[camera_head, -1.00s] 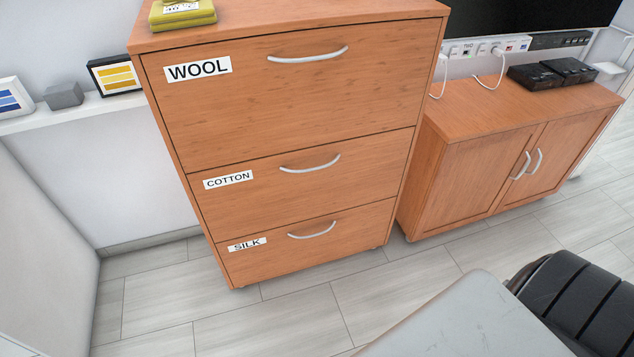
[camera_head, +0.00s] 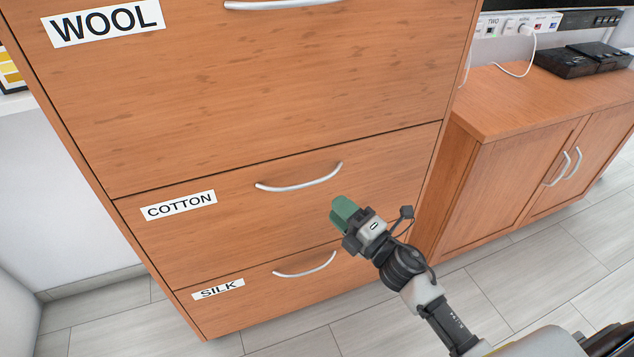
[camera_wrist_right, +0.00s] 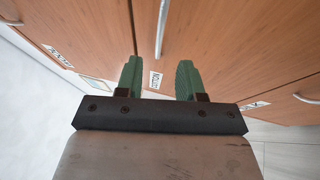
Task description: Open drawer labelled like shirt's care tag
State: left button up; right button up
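The wooden cabinet has three closed drawers: the WOOL drawer (camera_head: 250,90), the COTTON drawer (camera_head: 230,225) and the SILK drawer (camera_head: 250,305), each with a white label and curved metal handle. My right gripper (camera_head: 343,210) is in front of the cabinet, just below and right of the COTTON handle (camera_head: 300,180). In the right wrist view its green fingers (camera_wrist_right: 160,80) are apart and empty. The COTTON handle (camera_wrist_right: 161,28) stands ahead between them, with the COTTON label (camera_wrist_right: 156,80) beyond. The shirt and its care tag are out of view now. My left gripper is not in view.
A low wooden cabinet (camera_head: 500,170) with double doors and black boxes (camera_head: 585,60) on top stands to the right. Grey tiled floor (camera_head: 300,340) shows below. A white wall is at left, and a dark chair edge at bottom right.

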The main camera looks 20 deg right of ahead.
aim_at(309, 181)
jog(key=x, duration=0.9)
jog(key=shift+w+a, duration=0.25)
jog(key=shift+w, duration=0.1)
grip_shut()
